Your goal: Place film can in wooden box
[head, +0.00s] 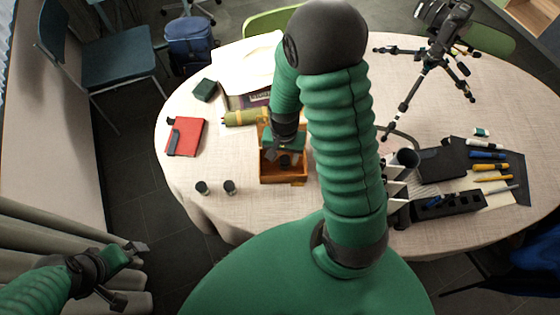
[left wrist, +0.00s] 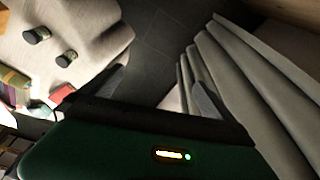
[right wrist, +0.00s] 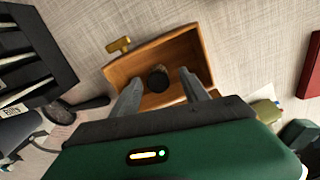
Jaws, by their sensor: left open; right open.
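The wooden box (head: 270,178) stands open on the table, below my right gripper (head: 284,157). In the right wrist view, a dark film can (right wrist: 158,78) is inside the wooden box (right wrist: 122,70), between the two open fingers with gaps at both sides. Two more film cans, one on the left (head: 202,187) and one on the right (head: 229,186), stand on the cloth left of the box. They also show in the left wrist view (left wrist: 36,35) (left wrist: 66,58). My left gripper (head: 130,274) is open and empty, off the table at the lower left.
A green roll (head: 240,117) lies close behind the box. A red notebook (head: 186,137) lies at the left. A black organizer (head: 448,204), pens and a tripod with a camera (head: 430,65) occupy the right side. The cloth around the two left cans is clear.

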